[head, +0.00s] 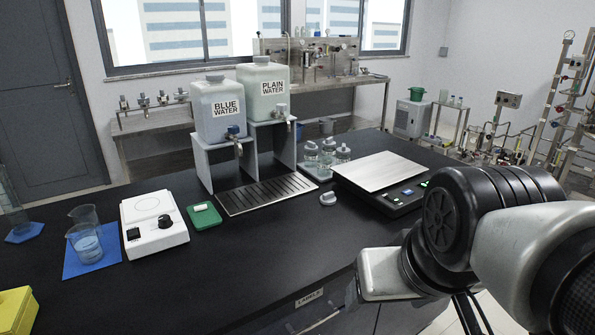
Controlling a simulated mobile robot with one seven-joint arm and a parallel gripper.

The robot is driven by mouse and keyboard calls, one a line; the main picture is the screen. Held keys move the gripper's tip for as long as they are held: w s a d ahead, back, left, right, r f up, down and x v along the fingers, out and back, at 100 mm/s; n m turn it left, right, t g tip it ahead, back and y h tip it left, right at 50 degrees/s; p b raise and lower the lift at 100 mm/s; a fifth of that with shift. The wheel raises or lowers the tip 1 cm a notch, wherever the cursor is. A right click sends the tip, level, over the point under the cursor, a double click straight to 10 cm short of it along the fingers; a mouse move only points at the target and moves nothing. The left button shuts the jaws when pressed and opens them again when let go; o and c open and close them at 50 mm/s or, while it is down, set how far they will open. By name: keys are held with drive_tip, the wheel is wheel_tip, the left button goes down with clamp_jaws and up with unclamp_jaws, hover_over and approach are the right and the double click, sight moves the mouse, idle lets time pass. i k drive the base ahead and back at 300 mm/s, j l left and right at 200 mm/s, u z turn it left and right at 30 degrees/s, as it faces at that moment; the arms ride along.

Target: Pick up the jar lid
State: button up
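A small pale jar lid (328,199) lies by itself on the black bench top, between the drip grate and the balance. Several clear glass jars (327,158) stand close together on a small tray behind it. My arm comes in from the lower right, in front of the bench and to the right of the lid. I cannot make out my gripper's fingers, so its opening is hidden. Nothing of my arm touches the lid.
The balance (380,172) stands right of the lid. The blue water tank (218,108) and plain water tank (264,90) sit on grey stands behind the drip grate (266,194). A white hotplate (153,223) and beakers are left. The bench front is clear.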

sight(328, 198)
drive_tip(key=i+l+u, duration=0.4)
drive_tip(key=l, duration=0.25)
drive_tip(key=i+l+u, duration=0.2)
drive_tip(key=l+u, duration=0.2)
drive_tip(key=l, duration=0.3)
drive_tip(key=i+l+u, duration=0.2)
drive_tip(key=l, duration=0.2)
drive_tip(key=k, duration=0.05)
